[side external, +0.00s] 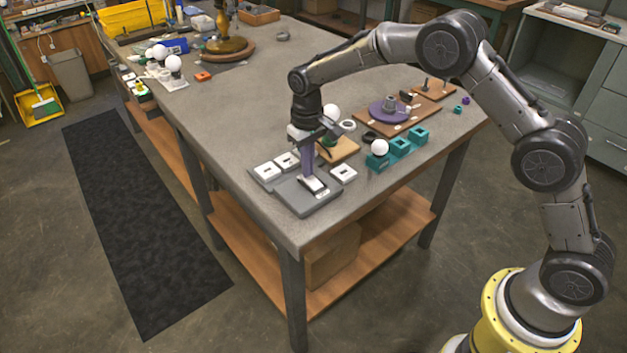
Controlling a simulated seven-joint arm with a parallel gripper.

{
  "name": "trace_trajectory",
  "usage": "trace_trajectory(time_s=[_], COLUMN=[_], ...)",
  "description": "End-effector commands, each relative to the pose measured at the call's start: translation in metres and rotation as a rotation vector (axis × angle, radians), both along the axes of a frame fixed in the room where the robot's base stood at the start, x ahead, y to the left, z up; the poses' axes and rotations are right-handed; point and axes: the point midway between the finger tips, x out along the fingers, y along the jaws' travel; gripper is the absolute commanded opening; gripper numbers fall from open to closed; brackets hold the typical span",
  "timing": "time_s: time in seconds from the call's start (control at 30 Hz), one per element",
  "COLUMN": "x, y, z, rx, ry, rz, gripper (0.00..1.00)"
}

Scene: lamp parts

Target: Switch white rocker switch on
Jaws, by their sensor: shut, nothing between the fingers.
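The white rocker switch (315,186) is a small white piece on a flat grey plate (300,203) near the front corner of the table. My gripper (309,176) points down over the plate with its fingers shut and empty. The fingertips are at or just above the rocker switch; I cannot tell whether they touch it. The fingers hide part of the switch, and its tilt is too small to read.
White switch plates (266,171) lie left of my gripper, and another white plate (343,174) lies to its right. Teal holders (400,147) and a purple disc (389,110) are further right. The table's front corner is clear.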

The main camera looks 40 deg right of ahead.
Motion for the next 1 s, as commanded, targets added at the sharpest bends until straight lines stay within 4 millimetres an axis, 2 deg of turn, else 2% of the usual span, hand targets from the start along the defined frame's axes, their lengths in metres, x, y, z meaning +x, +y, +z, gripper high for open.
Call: trace_trajectory(time_s=[0.63,1.0], x=[0.0,0.0], y=[0.0,0.0], z=[-0.008,0.016], rx=[0.0,0.0], ry=[0.0,-0.002], rz=[0.0,0.0], gripper=[0.0,0.0])
